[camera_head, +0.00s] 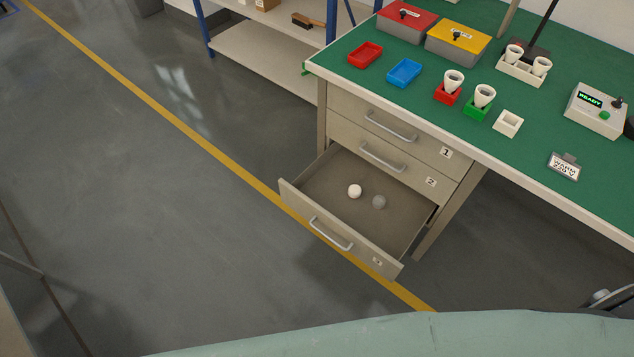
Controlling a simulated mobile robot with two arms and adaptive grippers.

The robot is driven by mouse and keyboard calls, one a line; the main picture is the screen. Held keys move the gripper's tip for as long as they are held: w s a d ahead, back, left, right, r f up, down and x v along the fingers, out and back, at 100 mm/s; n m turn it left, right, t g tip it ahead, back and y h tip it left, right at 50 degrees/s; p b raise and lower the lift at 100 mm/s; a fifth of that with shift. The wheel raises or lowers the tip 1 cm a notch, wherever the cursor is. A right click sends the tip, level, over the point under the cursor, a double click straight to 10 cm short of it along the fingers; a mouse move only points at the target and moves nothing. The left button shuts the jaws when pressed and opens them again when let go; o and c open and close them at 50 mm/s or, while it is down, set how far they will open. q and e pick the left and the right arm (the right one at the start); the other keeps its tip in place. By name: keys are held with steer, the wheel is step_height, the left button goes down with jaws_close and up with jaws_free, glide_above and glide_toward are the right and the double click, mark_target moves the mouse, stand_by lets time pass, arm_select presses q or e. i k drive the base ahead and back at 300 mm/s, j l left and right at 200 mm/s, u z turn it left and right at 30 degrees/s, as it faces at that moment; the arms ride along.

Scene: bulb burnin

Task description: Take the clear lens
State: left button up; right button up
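The bottom drawer (330,186) of the workbench stands pulled open. Two small round pieces lie apart on its floor. One is an opaque white piece (355,191). The other is a grey, see-through-looking piece (379,202) just right of it, which looks like the clear lens. Both are too small to make out in detail. Neither of my grippers can be made out. A dark and silver part at the lower right edge looks like a piece of my own arm.
The bench (520,150) holds red (366,54) and blue (405,72) trays, red and yellow lidded boxes, white cups in red and green holders, an empty white holder (508,123), and a control box (596,110) reading READY. A shelf (265,55) stands behind. The floor left of the drawer is clear.

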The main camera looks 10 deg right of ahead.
mark_target(378, 202)
steer(key=z, duration=0.8)
